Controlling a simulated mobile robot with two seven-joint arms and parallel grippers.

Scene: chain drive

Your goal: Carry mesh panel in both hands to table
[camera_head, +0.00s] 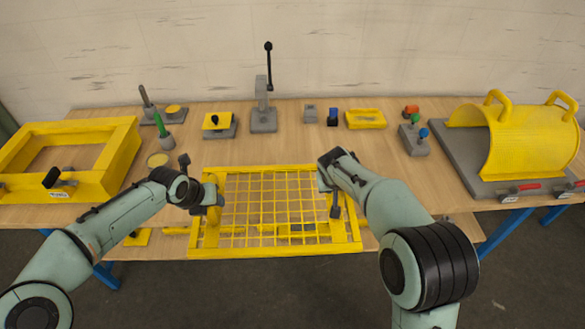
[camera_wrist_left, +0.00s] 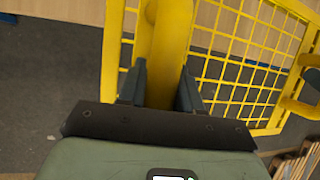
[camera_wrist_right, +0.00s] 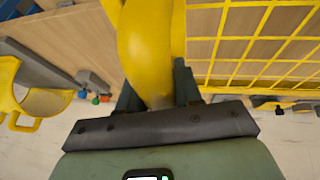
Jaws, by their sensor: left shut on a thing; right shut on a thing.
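The yellow mesh panel (camera_head: 275,237) is a rectangular frame with a wire grid, held roughly level at the table's front edge. Its far edge overlaps the tabletop in the head view and its near part is over the floor. My left gripper (camera_head: 214,196) is shut on the yellow handle at the panel's left side; the handle fills the jaws in the left wrist view (camera_wrist_left: 160,85). My right gripper (camera_head: 330,186) is shut on the right handle, also seen between the jaws in the right wrist view (camera_wrist_right: 155,90). Whether the panel touches the table is unclear.
The wooden table (camera_head: 300,145) has a yellow open frame (camera_head: 122,150) at left and a yellow curved cover (camera_head: 530,142) on a grey base at right. A grey lever stand (camera_head: 263,118), a yellow block (camera_head: 365,118) and several small parts line the back. The middle is clear.

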